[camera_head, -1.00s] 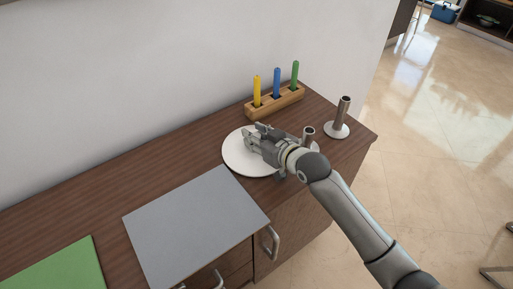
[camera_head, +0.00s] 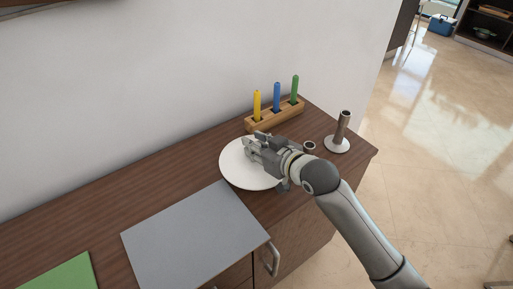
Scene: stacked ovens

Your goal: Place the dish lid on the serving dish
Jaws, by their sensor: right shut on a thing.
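A round white piece (camera_head: 240,174), which appears to be the dish lid, shows on the brown wooden counter. My right gripper (camera_head: 254,148) reaches over it from the lower right and is shut on it; the fingers hide the exact grip point. No separate serving dish shows, and I cannot tell whether it lies beneath the white piece. My left gripper is not in view.
A wooden block (camera_head: 262,122) with yellow, blue and green candles stands behind. A metal holder on a white base (camera_head: 337,145) stands at the right; another (camera_head: 309,146) is mostly hidden by my arm. A grey board (camera_head: 195,235) and green board (camera_head: 62,274) lie left.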

